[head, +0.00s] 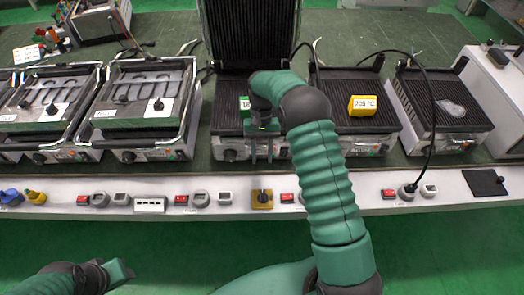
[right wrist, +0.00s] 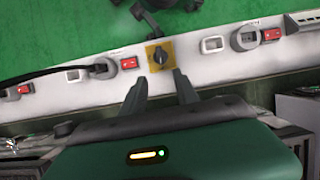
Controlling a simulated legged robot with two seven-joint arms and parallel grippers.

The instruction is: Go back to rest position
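My right arm reaches up the middle of the head view. My right gripper (head: 262,160) points down at the front of the middle grill, above the bench's front strip. In the right wrist view, its two fingers (right wrist: 160,79) are apart with nothing between them. A black rotary switch on a yellow plate (right wrist: 158,56) lies beyond the fingertips and apart from them; it also shows in the head view (head: 262,198). My left gripper (head: 120,271) is low at the left of the head view, away from the bench; its finger opening is not clear.
Contact grills (head: 147,105) line the bench; the middle one's ribbed lid (head: 250,30) is raised. A yellow display block (head: 362,105) stands on the grill to the right. Red switches and sockets line the white front strip (head: 390,207). Green floor (head: 170,240) in front is clear.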

